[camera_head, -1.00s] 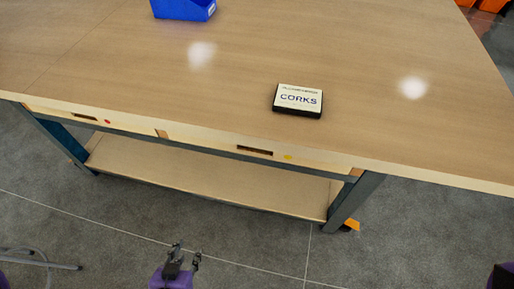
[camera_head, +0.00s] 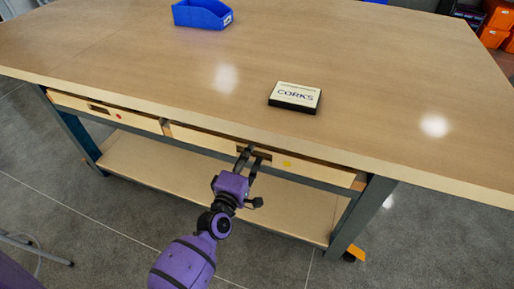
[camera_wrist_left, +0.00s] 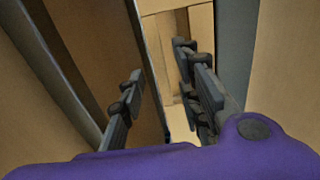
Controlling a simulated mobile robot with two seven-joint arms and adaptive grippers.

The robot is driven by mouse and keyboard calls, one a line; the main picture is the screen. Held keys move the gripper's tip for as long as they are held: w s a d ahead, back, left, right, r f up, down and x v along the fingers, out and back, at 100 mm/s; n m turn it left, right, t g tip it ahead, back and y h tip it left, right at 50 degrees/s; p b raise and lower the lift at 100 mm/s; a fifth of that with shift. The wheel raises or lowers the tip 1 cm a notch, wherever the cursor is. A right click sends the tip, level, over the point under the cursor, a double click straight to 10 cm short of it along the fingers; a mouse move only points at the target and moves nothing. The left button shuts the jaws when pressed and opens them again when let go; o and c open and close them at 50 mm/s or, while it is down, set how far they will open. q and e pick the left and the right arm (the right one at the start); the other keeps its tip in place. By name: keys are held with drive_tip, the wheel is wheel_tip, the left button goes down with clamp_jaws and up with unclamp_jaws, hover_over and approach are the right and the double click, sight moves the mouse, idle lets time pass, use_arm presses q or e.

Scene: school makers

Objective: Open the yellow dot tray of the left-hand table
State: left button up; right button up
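The yellow dot tray is a pale wooden drawer front (camera_head: 318,174) under the table top, with a yellow dot (camera_head: 287,164) and a dark handle slot near its middle. My left gripper (camera_head: 252,156) is at that slot and hides part of it. In the left wrist view its two fingers (camera_wrist_left: 162,95) are apart. A dark brown panel is beside the left finger, and the right finger is over a lighter opening. I cannot tell whether either finger touches the tray. The tray looks shut or nearly so. My right gripper is out of view.
A red dot tray (camera_head: 105,109) sits to the left. On the table top (camera_head: 150,75) are a CORKS box (camera_head: 295,96) and a blue bin (camera_head: 202,14). A lower shelf (camera_head: 170,165) runs beneath, with a table leg (camera_head: 361,215) at the right.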

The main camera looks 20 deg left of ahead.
use_arm(q)
drive_tip(key=shift+w+d, duration=0.1)
drive_tip(key=shift+w, duration=2.05)
drive_tip(key=shift+c, duration=0.5)
clamp_jaws()
